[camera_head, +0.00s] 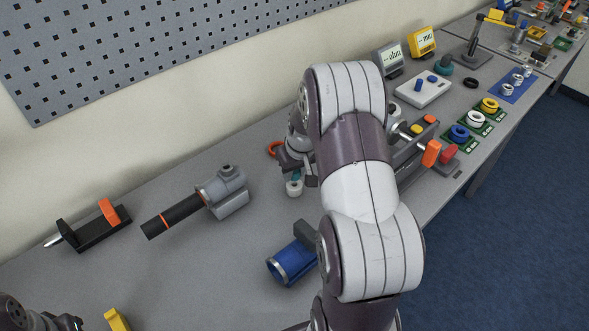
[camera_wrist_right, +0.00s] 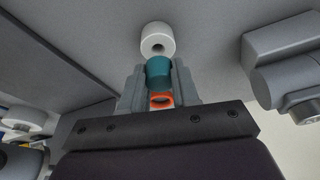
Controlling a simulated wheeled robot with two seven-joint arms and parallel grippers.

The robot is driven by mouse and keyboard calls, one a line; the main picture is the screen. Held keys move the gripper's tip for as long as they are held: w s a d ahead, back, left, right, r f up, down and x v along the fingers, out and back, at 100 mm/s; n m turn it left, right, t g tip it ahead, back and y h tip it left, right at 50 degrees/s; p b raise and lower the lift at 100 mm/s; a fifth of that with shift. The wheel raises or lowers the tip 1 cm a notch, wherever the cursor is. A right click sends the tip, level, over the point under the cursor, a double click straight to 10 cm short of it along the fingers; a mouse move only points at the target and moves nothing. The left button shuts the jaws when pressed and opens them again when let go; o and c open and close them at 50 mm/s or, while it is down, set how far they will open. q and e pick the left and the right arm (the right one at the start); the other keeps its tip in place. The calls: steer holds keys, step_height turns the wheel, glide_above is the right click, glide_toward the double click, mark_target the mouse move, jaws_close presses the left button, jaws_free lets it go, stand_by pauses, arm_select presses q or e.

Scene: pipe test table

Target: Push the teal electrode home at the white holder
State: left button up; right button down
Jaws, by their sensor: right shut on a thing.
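The white holder (camera_head: 294,188) is a short round cylinder on the table, below my right gripper. It also shows in the right wrist view (camera_wrist_right: 157,36), with a dark opening facing the teal electrode (camera_wrist_right: 158,70). My right gripper (camera_wrist_right: 159,88) is shut on the electrode, with grey fingers at both sides of it. In the head view a little teal (camera_head: 296,175) shows just above the holder. Whether the electrode's end is inside the opening cannot be told. My right arm hides part of the gripper. Only a piece of my left arm shows at the lower left, without its gripper.
A grey device with a black handle (camera_head: 179,217) lies left of the holder. A black fixture with an orange lever (camera_head: 109,211) is farther left. Bare table lies between them.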

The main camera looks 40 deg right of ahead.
mark_target(296, 178)
steer(key=shift+f+b, duration=0.9)
steer(key=shift+f, duration=0.3)
stand_by(0.4)
steer(key=shift+s+a, duration=0.1)
steer(key=shift+s, duration=0.05)
steer(key=shift+f, duration=0.15)
steer(key=shift+s+a+f, duration=0.15)
steer(key=shift+s+f, duration=0.1)
steer(key=shift+f, duration=0.1)
stand_by(0.7)
steer(key=shift+r, duration=0.2)
steer(key=shift+w+r+p, duration=0.1)
steer(key=shift+r+p, duration=0.1)
steer(key=shift+p, duration=0.3)
steer(key=shift+w, duration=0.1)
